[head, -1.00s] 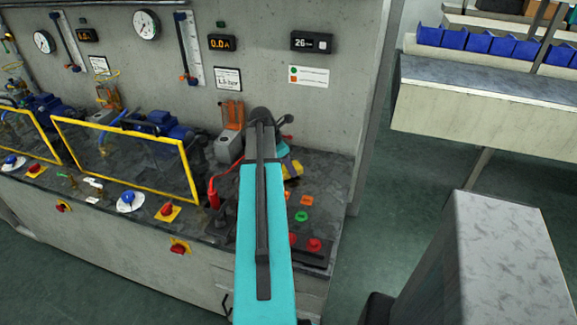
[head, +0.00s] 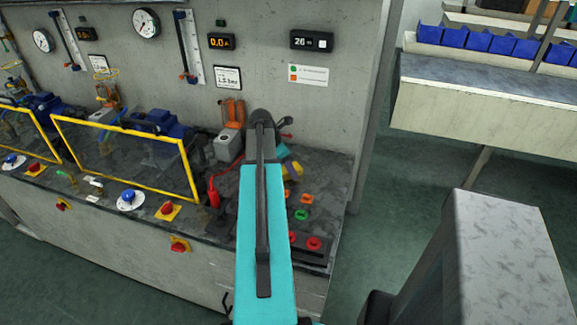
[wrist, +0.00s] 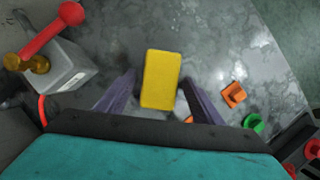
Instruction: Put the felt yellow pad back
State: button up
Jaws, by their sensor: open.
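The yellow pad (wrist: 162,79) shows in the wrist view as a flat rectangular block. It lies between and just ahead of the two dark purple fingers of my gripper (wrist: 161,90). My gripper is open, with a finger on either side of the pad. I cannot tell whether either finger touches it, or how high the fingers are above the bench. In the head view a small part of the yellow pad (head: 298,168) shows beside my arm at the right end of the bench. The rest is hidden behind my arm and gripper.
A grey block (wrist: 62,70) with a red ball-ended lever stands left of the pad. An orange button (wrist: 233,94) and a green button (wrist: 254,122) are to its right. Yellow-framed guards (head: 187,178) stand farther left along the bench. The bench surface beyond the pad is clear.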

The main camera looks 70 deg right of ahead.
jog(key=shift+r, duration=0.15)
jog(key=b+v, duration=0.1)
jog(key=v, duration=1.1)
dwell(0.7)
jog(key=shift+s, duration=0.2)
